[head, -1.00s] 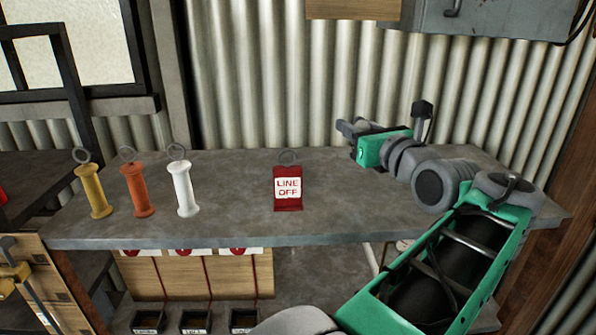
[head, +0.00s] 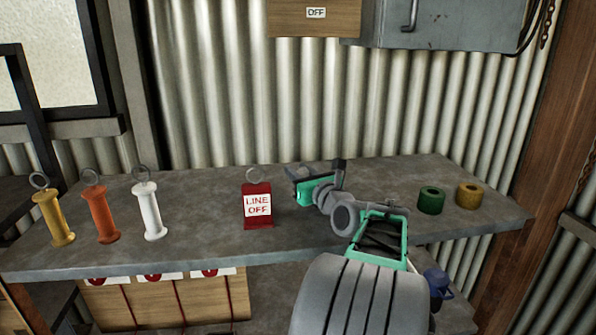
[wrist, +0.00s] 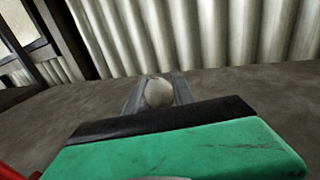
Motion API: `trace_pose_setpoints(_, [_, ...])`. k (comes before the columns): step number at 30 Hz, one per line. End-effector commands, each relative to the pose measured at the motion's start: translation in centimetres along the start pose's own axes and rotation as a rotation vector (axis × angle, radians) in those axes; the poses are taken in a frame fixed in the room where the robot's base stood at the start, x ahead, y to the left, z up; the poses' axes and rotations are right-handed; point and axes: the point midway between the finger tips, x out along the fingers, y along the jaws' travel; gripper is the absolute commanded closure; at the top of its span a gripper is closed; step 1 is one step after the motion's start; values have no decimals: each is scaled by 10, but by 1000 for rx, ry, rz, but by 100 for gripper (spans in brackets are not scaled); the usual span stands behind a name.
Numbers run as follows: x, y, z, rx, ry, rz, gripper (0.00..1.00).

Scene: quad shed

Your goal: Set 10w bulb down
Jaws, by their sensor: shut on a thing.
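A pale, whitish rounded bulb (wrist: 158,93) shows in the wrist view between the two grey fingers of my gripper (wrist: 156,80). The gripper is shut on it. In the head view my gripper (head: 292,173) is over the grey bench top (head: 200,215), toward its back, to the right of the red LINE OFF block. The bulb cannot be made out in the head view. I cannot tell whether the bulb touches the bench.
The red LINE OFF block (head: 257,206) stands close left of my gripper. Yellow (head: 54,217), orange (head: 100,214) and white (head: 149,211) ringed handles stand further left. Green (head: 431,200) and yellow (head: 468,195) rolls sit at right. A corrugated wall (head: 240,90) rises behind.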

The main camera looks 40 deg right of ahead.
Motion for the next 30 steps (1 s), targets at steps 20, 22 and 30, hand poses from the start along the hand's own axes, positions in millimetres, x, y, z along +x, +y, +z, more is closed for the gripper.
trace_pose_setpoints(20, [0, 0, -2, -1, -2, 1, 48])
trace_pose_setpoints(22, [0, 0, -2, -1, -2, 1, 48])
trace_pose_setpoints(30, [-20, -2, 0, -2, -3, -4, 48])
